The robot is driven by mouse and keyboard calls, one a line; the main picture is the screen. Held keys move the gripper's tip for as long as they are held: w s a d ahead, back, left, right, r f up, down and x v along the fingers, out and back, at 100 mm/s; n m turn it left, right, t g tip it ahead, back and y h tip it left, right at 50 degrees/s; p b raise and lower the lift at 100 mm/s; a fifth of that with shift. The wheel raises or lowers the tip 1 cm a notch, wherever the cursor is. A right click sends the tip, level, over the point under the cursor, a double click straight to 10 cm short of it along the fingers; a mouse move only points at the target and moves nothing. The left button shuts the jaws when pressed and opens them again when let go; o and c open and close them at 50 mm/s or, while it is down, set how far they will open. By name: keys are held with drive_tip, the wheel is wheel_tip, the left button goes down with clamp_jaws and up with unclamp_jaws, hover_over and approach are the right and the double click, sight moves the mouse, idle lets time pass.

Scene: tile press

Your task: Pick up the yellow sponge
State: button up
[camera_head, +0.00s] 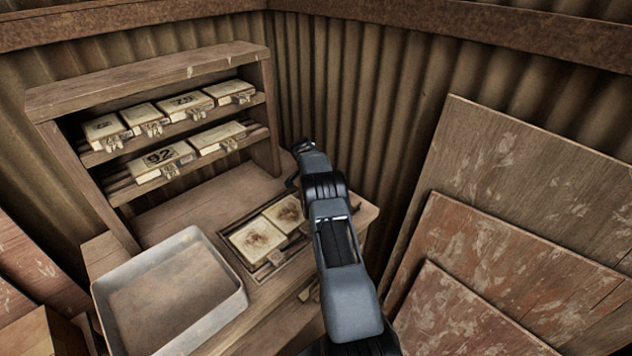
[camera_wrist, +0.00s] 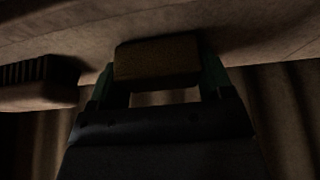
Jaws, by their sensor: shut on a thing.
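The yellow sponge (camera_wrist: 157,62) shows in the wrist view as a dim, yellow-brown block. It sits between the two greenish fingers of my gripper (camera_wrist: 157,75), which is shut on it. A wooden surface lies close behind or against the sponge; the dark picture does not show whether they touch. In the head view my arm reaches to the back right end of the bench. The fingers and the sponge are hidden there.
A brush (camera_wrist: 40,82) with dark bristles lies left of the sponge. A wooden rack (camera_head: 150,77) with numbered tiles stands at the back of the bench. A metal tray (camera_head: 238,306) is at the front left. Framed tiles (camera_head: 257,238) lie beside my arm. Boards (camera_head: 530,190) lean at right.

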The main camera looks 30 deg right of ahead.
drive_tip(key=shift+r, duration=0.65)
drive_tip(key=s+a+r+b, duration=0.4)
drive_tip(key=s+a+r, duration=0.2)
drive_tip(key=s+r, duration=0.5)
drive_tip(key=shift+s+r, duration=0.25)
drive_tip(key=shift+s, duration=0.55)
drive_tip(key=o, duration=0.3)
drive_tip(key=shift+c, duration=0.8)
drive_tip(key=shift+a, duration=0.1)
